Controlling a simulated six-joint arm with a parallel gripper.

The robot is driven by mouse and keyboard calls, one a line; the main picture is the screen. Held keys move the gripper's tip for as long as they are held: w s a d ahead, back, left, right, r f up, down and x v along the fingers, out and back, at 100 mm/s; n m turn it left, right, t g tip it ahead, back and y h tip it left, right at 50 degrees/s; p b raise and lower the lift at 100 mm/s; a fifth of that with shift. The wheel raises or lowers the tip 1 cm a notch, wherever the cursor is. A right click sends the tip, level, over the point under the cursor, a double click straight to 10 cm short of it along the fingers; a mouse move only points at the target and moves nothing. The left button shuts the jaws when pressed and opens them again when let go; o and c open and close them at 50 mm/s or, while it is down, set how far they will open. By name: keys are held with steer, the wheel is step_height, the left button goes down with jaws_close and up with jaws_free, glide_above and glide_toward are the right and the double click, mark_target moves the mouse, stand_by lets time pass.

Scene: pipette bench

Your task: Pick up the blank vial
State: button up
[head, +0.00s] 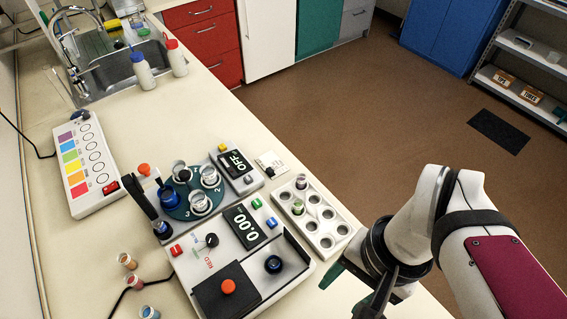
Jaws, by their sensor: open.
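No label marks out a blank vial, so I cannot tell which vial it is. A white rack (323,240) with round holes holds a vial with a dark pinkish top (302,182) and a vial with greenish contents (297,207), both at its far left end. A dark blue numbered turntable (176,205) carries several clear-looking vials, one of them at its front (200,203). My gripper (352,291), with green fingertips, is open just right of and in front of the rack, apart from the vials. The arm hides part of the gripper.
An instrument with a 0.00 display (245,226) and an orange knob stands left of the rack. Loose coloured vials (136,282) stand at the lower left. A colour-strip panel (85,165), two wash bottles (143,70) and a sink lie farther back. The bench edge runs right of the rack.

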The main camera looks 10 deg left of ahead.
steer(key=w+d+f+m+g+y, duration=0.1)
steer(key=w+f+m+g+y, duration=0.3)
steer(key=w, duration=0.4)
steer(key=w+f+m+g+y, duration=0.2)
steer(key=w+f+y, duration=0.3)
steer(key=w, duration=0.3)
steer(key=x, duration=1.5)
steer(key=shift+w+a+f, duration=0.1)
steer(key=shift+a+f, duration=0.1)
steer(key=shift+f, duration=0.1)
jaws_close()
